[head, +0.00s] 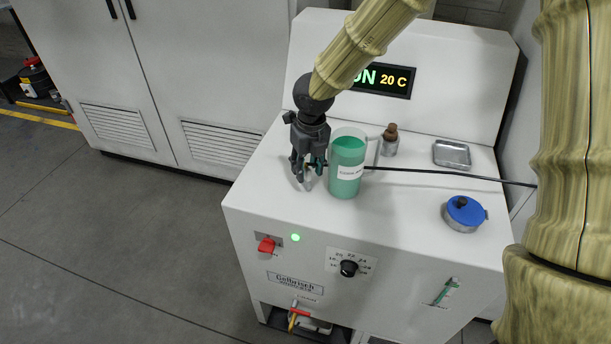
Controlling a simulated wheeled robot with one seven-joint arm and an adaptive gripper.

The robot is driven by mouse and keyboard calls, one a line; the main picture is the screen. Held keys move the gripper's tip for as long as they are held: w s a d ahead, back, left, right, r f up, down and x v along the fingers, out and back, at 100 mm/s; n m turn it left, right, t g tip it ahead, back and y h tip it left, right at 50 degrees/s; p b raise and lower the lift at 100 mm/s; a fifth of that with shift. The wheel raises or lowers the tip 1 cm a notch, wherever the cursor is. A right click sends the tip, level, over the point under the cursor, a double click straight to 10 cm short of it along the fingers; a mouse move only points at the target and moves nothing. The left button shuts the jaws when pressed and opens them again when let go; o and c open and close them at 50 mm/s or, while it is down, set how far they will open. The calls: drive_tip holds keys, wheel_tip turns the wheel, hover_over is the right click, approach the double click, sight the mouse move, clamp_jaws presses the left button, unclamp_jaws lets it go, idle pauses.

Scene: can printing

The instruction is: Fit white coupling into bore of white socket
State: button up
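My gripper (308,168) points down over the left part of the white machine top, just left of a jug. Its dark fingers look slightly apart, with a small pale, partly brass-coloured piece between or behind them. This piece is too small to identify as the white coupling or the white socket, and I cannot tell whether it is gripped. A black hose (440,172) runs from the right across the machine top and passes behind the jug towards my gripper. Its left end is hidden. I cannot make out the socket's bore.
The jug (346,172) of green liquid stands close beside my gripper. A small stoppered bottle (390,143), a metal tray (452,154) and a blue-lidded pot (464,213) stand further right. The display panel (385,80) rises behind.

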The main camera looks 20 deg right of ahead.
sight(306, 178)
drive_tip(key=shift+w+a+f+p, duration=0.1)
drive_tip(key=shift+f+p, duration=0.25)
drive_tip(key=shift+f, duration=0.85)
drive_tip(key=shift+w+f+p, duration=0.1)
drive_tip(key=shift+f+p, duration=0.25)
drive_tip(key=shift+f, duration=0.85)
clamp_jaws()
